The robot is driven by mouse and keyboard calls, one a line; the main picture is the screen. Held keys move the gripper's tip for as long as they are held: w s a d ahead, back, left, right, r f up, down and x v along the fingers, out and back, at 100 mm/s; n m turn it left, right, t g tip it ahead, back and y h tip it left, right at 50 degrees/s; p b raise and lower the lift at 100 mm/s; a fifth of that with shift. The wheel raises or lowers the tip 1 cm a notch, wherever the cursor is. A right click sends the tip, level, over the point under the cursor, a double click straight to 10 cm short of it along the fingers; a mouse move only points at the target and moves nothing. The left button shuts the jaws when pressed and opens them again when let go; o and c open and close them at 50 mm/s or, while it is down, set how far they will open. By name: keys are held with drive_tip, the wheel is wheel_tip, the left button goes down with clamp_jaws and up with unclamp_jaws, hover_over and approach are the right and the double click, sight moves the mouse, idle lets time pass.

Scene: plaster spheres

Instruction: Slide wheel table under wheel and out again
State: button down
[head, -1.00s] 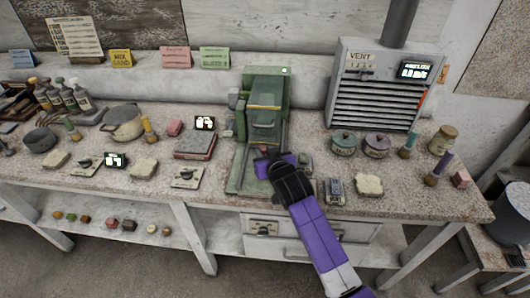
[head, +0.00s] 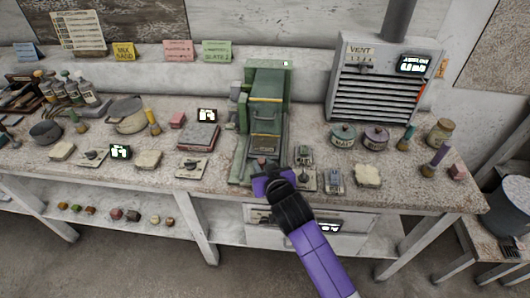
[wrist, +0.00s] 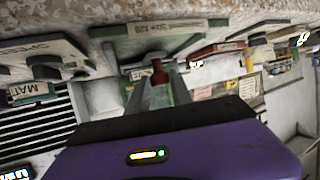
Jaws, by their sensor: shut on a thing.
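The green grinder (head: 268,95) stands at the middle of the bench, with a hooded upper body and a low green bed in front. The wheel itself cannot be made out under the hood. My gripper (head: 268,181) is at the front end of the bed, low over the bench edge. In the wrist view its two fingers come together on a small red knob (wrist: 158,72), which I take to be the wheel table's handle.
Small switch plates (head: 192,165) and a pinkish block stack (head: 198,136) lie left of the grinder. Small devices (head: 335,181) and a pale slab (head: 367,175) lie to its right. Lidded pots (head: 342,136) stand before the vent box (head: 385,85). A drawer (head: 300,218) sits below.

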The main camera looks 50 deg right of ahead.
drive_tip(key=s+a, duration=0.4)
drive_tip(key=a, duration=0.1)
drive_tip(key=shift+s+a, duration=0.15)
drive_tip(key=shift+a, duration=0.15)
drive_tip(key=shift+a+f, duration=0.1)
drive_tip(key=c, duration=1.4)
unclamp_jaws()
drive_tip(key=shift+s, duration=0.1)
drive_tip(key=shift+c, duration=0.2)
drive_tip(key=b+v, duration=0.1)
drive_tip(key=v, duration=0.7)
